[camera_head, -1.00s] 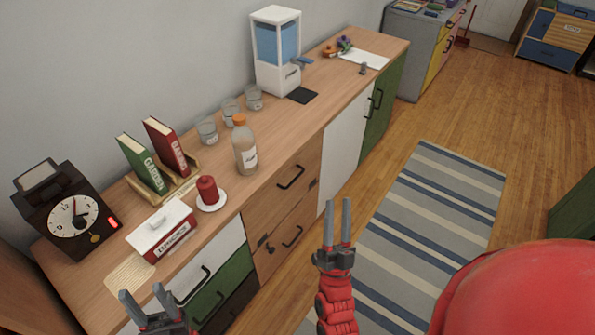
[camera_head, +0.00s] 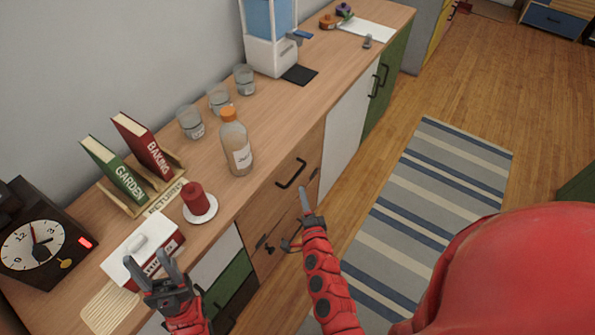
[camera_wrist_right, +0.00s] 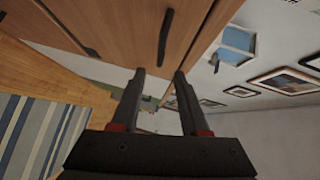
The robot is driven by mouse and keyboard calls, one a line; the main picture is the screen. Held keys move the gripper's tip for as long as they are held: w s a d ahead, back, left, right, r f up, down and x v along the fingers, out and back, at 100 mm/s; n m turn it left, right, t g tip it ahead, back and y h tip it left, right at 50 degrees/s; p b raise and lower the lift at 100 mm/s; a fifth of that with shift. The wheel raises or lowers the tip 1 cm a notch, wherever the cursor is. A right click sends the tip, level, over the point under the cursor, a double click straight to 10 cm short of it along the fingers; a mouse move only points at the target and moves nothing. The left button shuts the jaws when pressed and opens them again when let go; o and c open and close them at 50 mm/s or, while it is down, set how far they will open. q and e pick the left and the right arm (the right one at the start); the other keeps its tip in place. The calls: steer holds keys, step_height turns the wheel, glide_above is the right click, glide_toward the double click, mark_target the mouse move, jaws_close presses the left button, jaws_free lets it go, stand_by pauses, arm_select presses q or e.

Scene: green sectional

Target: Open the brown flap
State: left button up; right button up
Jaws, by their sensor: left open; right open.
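Brown wooden fronts are set in the middle of the sideboard. The upper brown front (camera_head: 262,208) has a dark bar handle (camera_head: 291,173) and looks closed. The lower brown front (camera_head: 283,226) is partly hidden by my right arm. I cannot tell which front is the flap. My right gripper (camera_head: 305,198) is open and empty, seen edge-on in front of the brown fronts. In the right wrist view its spread fingers (camera_wrist_right: 157,88) point toward brown panels with two dark handles, one (camera_wrist_right: 165,37) near the fingertips. My left gripper (camera_head: 151,264) is open and empty, in front of the white-lidded box.
The sideboard top holds a clock (camera_head: 38,240), books (camera_head: 145,145), a red candle (camera_head: 194,196), a white-lidded box (camera_head: 140,245), a bottle (camera_head: 235,148), glasses and a water dispenser (camera_head: 270,40). A striped rug (camera_head: 420,215) lies on the open floor.

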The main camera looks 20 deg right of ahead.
mark_target(297, 173)
steer(key=w, duration=0.3)
steer(key=w+d+f, duration=0.1)
steer(key=w, duration=0.6)
steer(key=shift+w+d+f+p, duration=0.2)
steer(key=shift+w+f+p, duration=0.1)
jaws_close()
stand_by(1.0)
